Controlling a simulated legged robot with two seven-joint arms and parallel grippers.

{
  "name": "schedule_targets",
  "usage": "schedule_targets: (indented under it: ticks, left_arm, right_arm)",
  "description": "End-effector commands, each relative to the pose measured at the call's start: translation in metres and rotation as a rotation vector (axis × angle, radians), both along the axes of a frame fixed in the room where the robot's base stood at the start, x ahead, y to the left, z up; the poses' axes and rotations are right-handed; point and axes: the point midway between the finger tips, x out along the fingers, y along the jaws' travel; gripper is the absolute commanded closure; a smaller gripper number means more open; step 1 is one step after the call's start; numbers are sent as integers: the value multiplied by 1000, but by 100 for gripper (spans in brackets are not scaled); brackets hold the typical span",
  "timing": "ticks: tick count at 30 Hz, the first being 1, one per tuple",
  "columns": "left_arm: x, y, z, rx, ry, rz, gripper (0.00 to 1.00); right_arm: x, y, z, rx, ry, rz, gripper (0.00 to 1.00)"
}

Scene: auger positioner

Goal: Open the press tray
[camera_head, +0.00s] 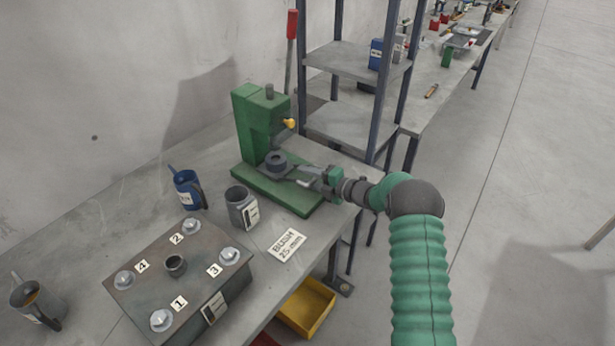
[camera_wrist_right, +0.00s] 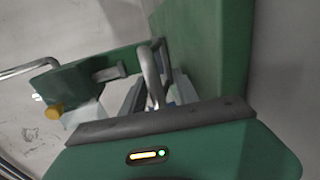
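The green press (camera_head: 258,120) stands on the workbench against the wall, with a red-gripped lever behind it and a yellow knob (camera_head: 289,123) on its side. A dark round holder (camera_head: 276,160) sits low on its green base (camera_head: 290,196). My right gripper (camera_head: 304,177) is at the right side of the press, low over the base. In the right wrist view, a bent grey metal handle (camera_wrist_right: 151,75) stands between or just before the gripper's grey fingers; contact is unclear. The yellow knob (camera_wrist_right: 54,111) shows at the left there. I cannot make out a separate tray edge. My left gripper is not in view.
Beside the press stand a grey mug (camera_head: 240,207) and a blue mug (camera_head: 187,190). A metal block with numbered bolts (camera_head: 200,262) is nearer, with a label card (camera_head: 287,245) beside it. A shelf rack (camera_head: 355,62) rises behind. A yellow bin (camera_head: 306,306) is below the bench.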

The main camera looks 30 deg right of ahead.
Motion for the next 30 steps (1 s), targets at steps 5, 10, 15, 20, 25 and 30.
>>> schedule_targets:
  ticks: [5,10,15,20,25,30]
  left_arm:
    - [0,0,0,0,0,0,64]
    - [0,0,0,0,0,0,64]
    - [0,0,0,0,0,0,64]
    - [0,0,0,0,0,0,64]
    - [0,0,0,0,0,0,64]
    - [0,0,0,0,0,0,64]
  right_arm:
    - [0,0,0,0,0,0,67]
    - [0,1,0,-1,1,0,89]
    - [-1,1,-1,0,1,1,100]
    - [-1,1,-1,1,2,2,100]
    - [-1,1,-2,0,3,3,100]
    - [-1,1,-3,0,4,3,100]
